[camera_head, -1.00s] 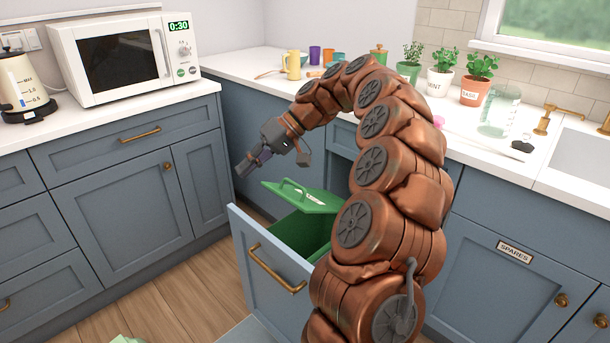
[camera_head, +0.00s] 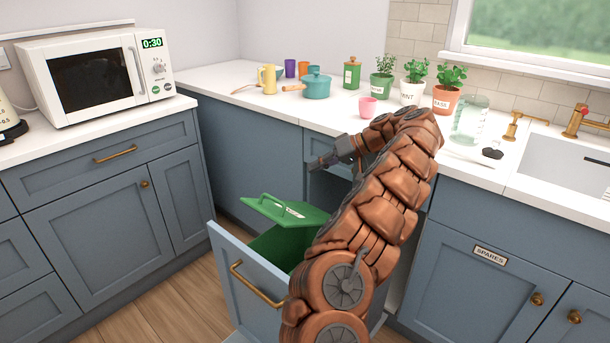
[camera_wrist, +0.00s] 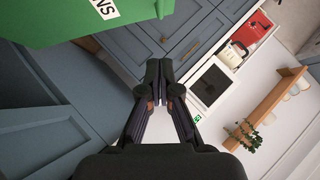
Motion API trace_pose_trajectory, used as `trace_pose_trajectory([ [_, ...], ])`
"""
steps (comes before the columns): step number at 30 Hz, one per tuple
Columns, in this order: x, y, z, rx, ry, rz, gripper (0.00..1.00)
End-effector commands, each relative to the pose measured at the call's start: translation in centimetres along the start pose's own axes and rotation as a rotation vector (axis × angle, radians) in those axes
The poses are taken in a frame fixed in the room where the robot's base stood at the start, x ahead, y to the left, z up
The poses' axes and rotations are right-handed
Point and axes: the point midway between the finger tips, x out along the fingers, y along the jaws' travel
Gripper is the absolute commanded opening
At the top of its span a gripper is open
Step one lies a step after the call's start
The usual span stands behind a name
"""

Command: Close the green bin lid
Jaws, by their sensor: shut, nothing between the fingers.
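The green bin (camera_head: 279,248) sits inside a pulled-out blue-grey drawer (camera_head: 247,283). Its green lid (camera_head: 287,212) is tilted up, with a bar handle on top and a white label, and a dark gap shows below its near edge. My gripper (camera_head: 314,165) is in the air above and behind the lid, to its right, apart from it. In the wrist view my gripper (camera_wrist: 161,72) is shut and empty, and the lid (camera_wrist: 85,18) shows at the upper left with part of its label. My arm hides the right side of the bin and drawer.
The counter behind holds a teal pot (camera_head: 316,86), a yellow jug (camera_head: 267,78), a pink cup (camera_head: 367,107) and potted herbs (camera_head: 412,83). A microwave (camera_head: 95,72) stands on the left counter. A brass drawer handle (camera_head: 256,284) faces the floor at the left.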

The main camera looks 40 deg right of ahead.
Motion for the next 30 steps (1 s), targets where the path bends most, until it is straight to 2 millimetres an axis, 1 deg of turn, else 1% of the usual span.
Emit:
trace_pose_trajectory([
  [3, 1.7, -0.1, 0.2, 0.000, -0.005, -0.005, 0.00],
  [14, 6.8, -0.2, 0.1, 0.000, -0.004, -0.004, 0.00],
  [18, 9.4, -0.1, 0.2, 0.000, -0.005, -0.004, 0.00],
  [20, 9.4, -0.1, 0.6, 0.001, -0.003, -0.003, 0.00],
  [30, 11.1, -0.1, 2.3, 0.001, -0.002, -0.004, 0.00],
])
